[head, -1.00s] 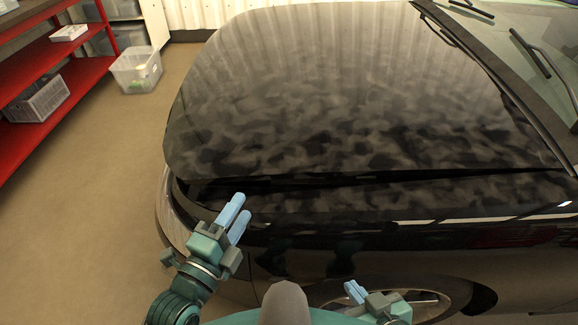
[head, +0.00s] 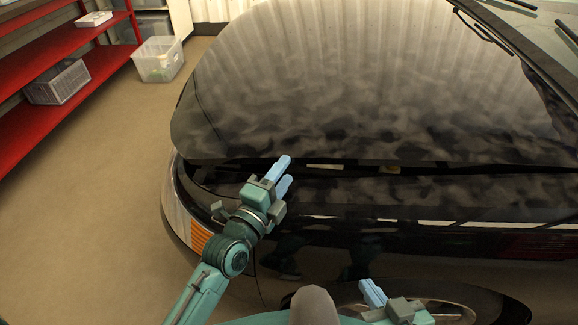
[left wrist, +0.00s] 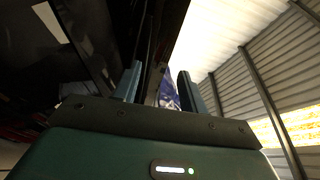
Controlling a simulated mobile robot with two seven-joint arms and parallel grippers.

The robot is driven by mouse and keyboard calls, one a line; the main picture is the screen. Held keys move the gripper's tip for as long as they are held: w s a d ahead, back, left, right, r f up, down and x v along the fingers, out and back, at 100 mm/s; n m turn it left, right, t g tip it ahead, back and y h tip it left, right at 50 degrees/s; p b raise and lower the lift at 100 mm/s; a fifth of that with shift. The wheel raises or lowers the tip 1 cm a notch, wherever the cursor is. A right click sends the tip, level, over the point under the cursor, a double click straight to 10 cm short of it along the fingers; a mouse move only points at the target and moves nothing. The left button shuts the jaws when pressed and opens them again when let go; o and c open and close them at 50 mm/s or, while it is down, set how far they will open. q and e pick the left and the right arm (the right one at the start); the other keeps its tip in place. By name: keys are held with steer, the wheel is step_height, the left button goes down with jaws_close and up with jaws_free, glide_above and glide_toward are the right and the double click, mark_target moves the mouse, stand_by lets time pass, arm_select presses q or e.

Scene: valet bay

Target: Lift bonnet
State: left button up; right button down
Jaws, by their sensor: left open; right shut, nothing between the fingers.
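The bonnet (head: 350,90) is a large, glossy black panel with cloudy reflections. It stands slightly raised, with a dark gap under its near edge above the car's body (head: 400,205). My left gripper (head: 286,170) is at this near edge, left of the middle, its blue fingers pointing towards the gap. Its fingers are apart and empty, and I cannot tell whether they touch the bonnet. They also show in the left wrist view (left wrist: 158,84), with dark car surfaces beside and beyond them. My right gripper (head: 372,291) is shut and empty, low in the head view, in front of the wheel.
An orange side lamp (head: 200,237) sits at the car's left corner. A red shelf (head: 75,90) with a grey crate (head: 57,84) stands at the left. A clear bin (head: 158,60) stands on the floor beyond. The floor (head: 95,200) left of the car is clear.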

arm_select(q)
steer(key=shift+x, duration=1.55)
jaws_close()
